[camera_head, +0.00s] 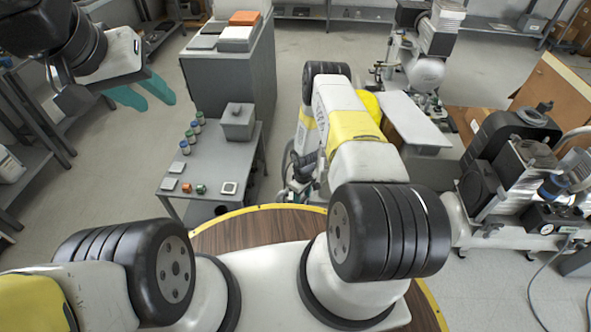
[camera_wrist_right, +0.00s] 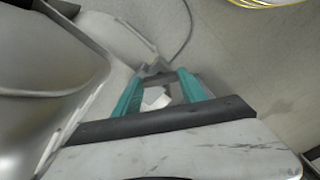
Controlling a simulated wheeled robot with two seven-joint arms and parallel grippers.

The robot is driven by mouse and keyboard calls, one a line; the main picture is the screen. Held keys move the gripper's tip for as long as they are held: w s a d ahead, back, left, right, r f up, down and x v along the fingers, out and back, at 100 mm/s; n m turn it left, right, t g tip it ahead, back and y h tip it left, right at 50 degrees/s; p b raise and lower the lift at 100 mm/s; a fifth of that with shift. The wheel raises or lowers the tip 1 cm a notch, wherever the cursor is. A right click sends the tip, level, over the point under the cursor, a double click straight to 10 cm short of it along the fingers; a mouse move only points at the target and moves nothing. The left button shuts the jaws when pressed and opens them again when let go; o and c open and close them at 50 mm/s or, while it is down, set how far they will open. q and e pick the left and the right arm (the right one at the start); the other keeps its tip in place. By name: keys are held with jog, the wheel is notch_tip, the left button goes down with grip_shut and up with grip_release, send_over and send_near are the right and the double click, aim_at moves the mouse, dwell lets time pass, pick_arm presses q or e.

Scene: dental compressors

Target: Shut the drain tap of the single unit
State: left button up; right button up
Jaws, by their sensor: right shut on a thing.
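In the right wrist view my right gripper (camera_wrist_right: 161,78) has its teal fingers on either side of a small grey-white fitting, the drain tap (camera_wrist_right: 155,97), and is shut on it. The tap's handle angle is too small and blurred to tell. A large smooth grey body (camera_wrist_right: 50,60), seemingly of the unit, fills the left side close to the fingers. In the head view my own right arm hides this gripper and the tap. My left gripper (camera_head: 155,102) is open and empty, high at the upper left, away from the compressors.
A compressor with a round pale tank (camera_head: 426,72) stands at the back right. Another compressor with dark motors (camera_head: 510,165) stands at the right. A grey table (camera_head: 215,165) with small jars and a grey box is left of my right arm.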

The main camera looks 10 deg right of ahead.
jog(key=m, duration=0.5)
jog(key=shift+m, duration=0.3)
jog(key=m, duration=0.5)
jog(key=shift+w, duration=0.1)
dwell(0.3)
jog(key=o, duration=1.4)
jog(key=shift+c, duration=0.2)
jog(key=shift+r, duration=0.1)
notch_tip(320, 180, up, 8)
jog(key=shift+f, duration=0.2)
